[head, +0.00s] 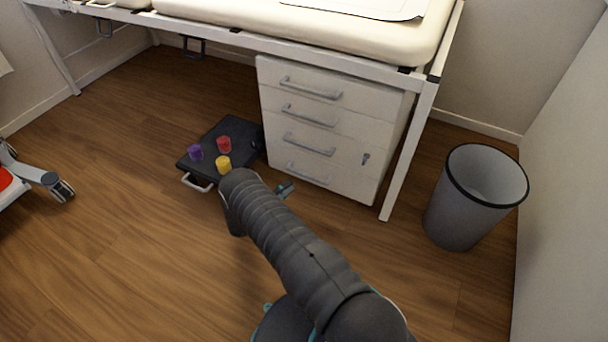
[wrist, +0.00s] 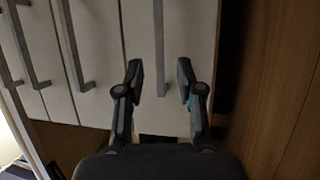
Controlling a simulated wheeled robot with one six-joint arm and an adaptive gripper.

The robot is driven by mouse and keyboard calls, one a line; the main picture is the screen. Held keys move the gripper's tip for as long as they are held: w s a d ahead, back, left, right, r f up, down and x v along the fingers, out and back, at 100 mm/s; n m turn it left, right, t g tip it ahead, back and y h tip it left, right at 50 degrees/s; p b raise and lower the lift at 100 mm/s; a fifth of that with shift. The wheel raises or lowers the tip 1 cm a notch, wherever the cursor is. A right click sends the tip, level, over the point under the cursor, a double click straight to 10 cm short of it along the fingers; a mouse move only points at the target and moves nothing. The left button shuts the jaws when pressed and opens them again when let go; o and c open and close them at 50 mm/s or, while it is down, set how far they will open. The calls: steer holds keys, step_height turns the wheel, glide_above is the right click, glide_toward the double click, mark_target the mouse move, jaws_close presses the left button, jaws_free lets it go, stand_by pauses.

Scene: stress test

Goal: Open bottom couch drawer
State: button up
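A white drawer cabinet (head: 330,85) stands under the couch (head: 300,30), with several stacked drawers that look shut. The bottom drawer's grey bar handle (head: 308,173) is near the floor. In the wrist view the picture is turned, and this handle (wrist: 160,45) is the rightmost upright bar. My gripper (head: 286,188) is in front of the cabinet's lower left, mostly hidden by my arm. In the wrist view my gripper (wrist: 160,74) is open, with one finger on each side of the handle's lower end. I cannot tell whether it touches.
A black tray (head: 190,164) with purple, red and yellow cups lies on the floor left of the cabinet. A couch leg (head: 408,155) and a grey bin (head: 460,215) stand to the right. The wooden floor (head: 130,240) at front left is clear.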

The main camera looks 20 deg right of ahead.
mark_target(304, 174)
steer(key=x, duration=0.8)
steer(key=shift+w+d, duration=0.1)
steer(key=shift+d, duration=0.2)
jaws_close()
